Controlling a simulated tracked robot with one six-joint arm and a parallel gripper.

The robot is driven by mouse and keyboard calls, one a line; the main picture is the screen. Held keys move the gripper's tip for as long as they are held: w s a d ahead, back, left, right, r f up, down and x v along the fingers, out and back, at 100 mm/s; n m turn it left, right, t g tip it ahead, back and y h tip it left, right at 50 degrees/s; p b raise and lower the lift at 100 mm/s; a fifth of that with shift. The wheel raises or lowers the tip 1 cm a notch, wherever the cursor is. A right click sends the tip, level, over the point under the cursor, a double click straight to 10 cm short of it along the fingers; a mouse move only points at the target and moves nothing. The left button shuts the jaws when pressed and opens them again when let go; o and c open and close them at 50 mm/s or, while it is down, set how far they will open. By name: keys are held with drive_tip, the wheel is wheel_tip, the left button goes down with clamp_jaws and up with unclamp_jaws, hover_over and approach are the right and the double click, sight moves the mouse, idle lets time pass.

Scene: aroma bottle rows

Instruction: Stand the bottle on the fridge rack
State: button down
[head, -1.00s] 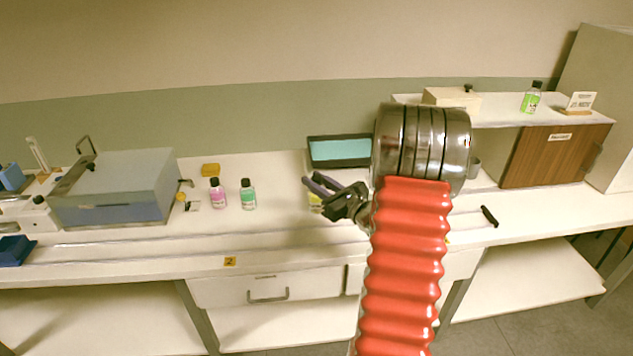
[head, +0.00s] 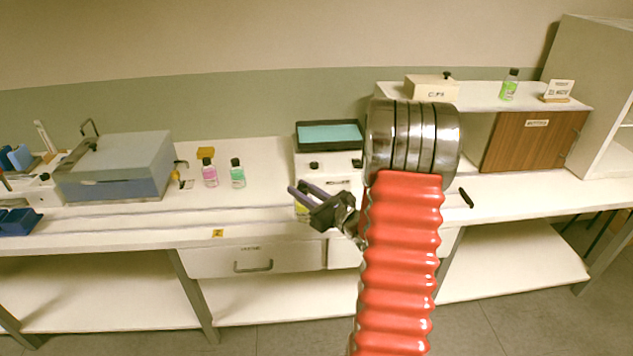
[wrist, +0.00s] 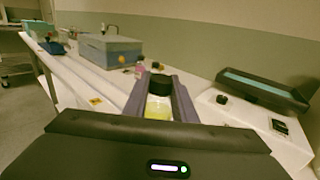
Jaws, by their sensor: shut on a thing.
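My gripper (head: 298,188) is shut on a bottle with yellow contents and a black cap. In the wrist view the bottle (wrist: 158,105) stands between the two fingers of my gripper (wrist: 159,80). In the head view only a bit of yellow shows under the fingers, and the rest of the bottle is hidden. It is held in front of the white scale-like device. A tall pale cabinet (head: 590,75) stands at the far right, open at its right side with a shelf edge showing. I cannot tell whether a rack is inside.
Pink (head: 209,173) and green (head: 237,174) bottles stand on the bench left of my gripper. A light-green bottle (head: 509,86) stands on the raised shelf above a brown wooden door (head: 533,141). A grey-blue box (head: 118,168) is at left. The floor in front looks clear.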

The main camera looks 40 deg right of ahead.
drive_tip(key=a+f+n+y, duration=0.1)
drive_tip(key=a+f, duration=0.3)
drive_tip(key=a, duration=0.6)
drive_tip(key=s+a+f+n+g+y, duration=0.1)
drive_tip(key=a+f+y, duration=0.3)
drive_tip(key=a, duration=0.7)
drive_tip(key=a+f+n+g+y, duration=0.1)
drive_tip(key=a+f, duration=0.4)
drive_tip(key=a, duration=0.5)
drive_tip(key=shift+s+a+n+y, duration=0.15)
drive_tip(key=shift+s+n+y, duration=0.05)
drive_tip(key=shift+n+y, duration=0.7)
drive_tip(key=shift+s+f, duration=0.1)
drive_tip(key=shift+s, duration=0.05)
